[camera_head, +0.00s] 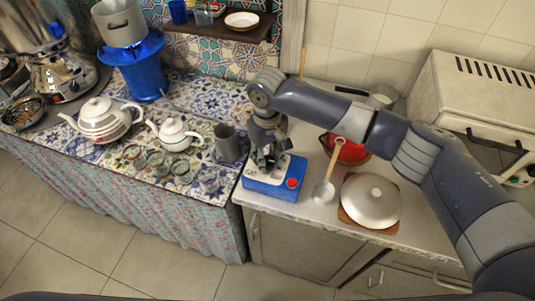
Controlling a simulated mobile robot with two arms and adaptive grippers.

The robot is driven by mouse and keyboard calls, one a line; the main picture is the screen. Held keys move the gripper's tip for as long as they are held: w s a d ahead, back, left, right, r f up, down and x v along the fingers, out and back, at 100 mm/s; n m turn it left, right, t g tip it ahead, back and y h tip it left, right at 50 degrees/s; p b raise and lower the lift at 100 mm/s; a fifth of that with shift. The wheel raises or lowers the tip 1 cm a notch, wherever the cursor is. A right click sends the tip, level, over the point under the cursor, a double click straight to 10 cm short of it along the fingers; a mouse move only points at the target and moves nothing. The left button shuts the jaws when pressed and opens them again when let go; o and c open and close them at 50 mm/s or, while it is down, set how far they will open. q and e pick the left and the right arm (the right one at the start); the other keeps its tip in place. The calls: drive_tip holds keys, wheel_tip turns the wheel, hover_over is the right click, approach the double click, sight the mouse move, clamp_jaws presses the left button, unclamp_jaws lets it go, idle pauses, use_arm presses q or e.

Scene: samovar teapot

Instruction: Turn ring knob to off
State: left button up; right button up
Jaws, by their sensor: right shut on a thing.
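My right gripper (268,166) points down at the top of a blue-and-white box (262,189) and is shut on it. The box stands at the left end of the light counter and has a red round spot on its front right. The arm hides part of what lies behind it. My left gripper is not in view. A metal appliance (48,78) with small knob-like parts and a red spot on its front stands at the far left. No ring knob can be made out clearly, and its setting cannot be told.
A white teapot (100,118), a smaller teapot (175,133), a grey cup (227,144) and several small glasses crowd the tiled counter. A ladle (324,190), a red bowl (354,152) and a lidded dish (371,202) stand right of the box. A toaster oven (465,95) stands farther right.

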sight(267, 160)
drive_tip(key=n+p, duration=0.2)
drive_tip(key=n, duration=0.1)
drive_tip(key=shift+r, duration=0.15)
drive_tip(key=n+p, duration=0.1)
drive_tip(key=n, duration=0.4)
drive_tip(key=shift+p, duration=0.4)
drive_tip(key=n, duration=0.4)
drive_tip(key=shift+p, duration=0.4)
drive_tip(key=shift+n, duration=2.2)
drive_tip(key=o, duration=1.1)
wheel_tip(267, 160, up, 12)
drive_tip(key=shift+f, duration=0.1)
